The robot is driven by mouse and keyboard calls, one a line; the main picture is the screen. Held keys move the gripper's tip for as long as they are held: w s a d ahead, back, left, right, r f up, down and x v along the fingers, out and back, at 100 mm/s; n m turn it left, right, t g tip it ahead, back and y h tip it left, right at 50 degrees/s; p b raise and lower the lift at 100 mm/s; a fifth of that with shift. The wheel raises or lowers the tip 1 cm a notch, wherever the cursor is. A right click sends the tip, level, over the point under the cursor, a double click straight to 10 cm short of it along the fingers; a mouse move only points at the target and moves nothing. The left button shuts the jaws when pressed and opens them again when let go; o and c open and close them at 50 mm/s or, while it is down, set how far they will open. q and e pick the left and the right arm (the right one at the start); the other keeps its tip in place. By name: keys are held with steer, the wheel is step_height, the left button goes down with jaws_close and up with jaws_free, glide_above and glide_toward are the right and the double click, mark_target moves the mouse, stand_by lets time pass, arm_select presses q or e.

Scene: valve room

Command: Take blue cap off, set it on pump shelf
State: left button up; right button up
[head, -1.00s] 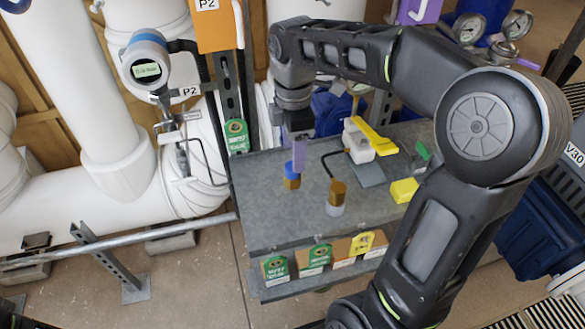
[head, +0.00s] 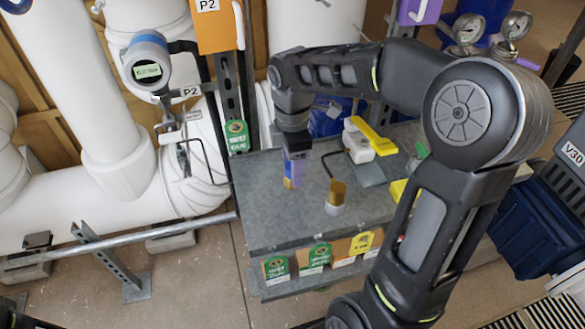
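The pump shelf (head: 268,218) is a grey metal top in the middle of the head view. My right gripper (head: 294,172) points down at the shelf's left part, over a small brass fitting (head: 288,183). A purple finger covers the place of the blue cap, so the cap is mostly hidden. I cannot tell whether the fingers are closed on it or only around it. A second brass piece with a pale base (head: 336,198) stands to the right, apart from the gripper. My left gripper is out of view.
A yellow-handled valve (head: 370,138) and a yellow block (head: 398,189) are on the shelf's right side. A thin black bent rod (head: 330,161) is close to the gripper. Tagged boxes (head: 320,255) sit on a lower shelf. The upper shelf's front left is bare.

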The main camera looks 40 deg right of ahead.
steer(key=shift+c, duration=0.5)
jaws_close()
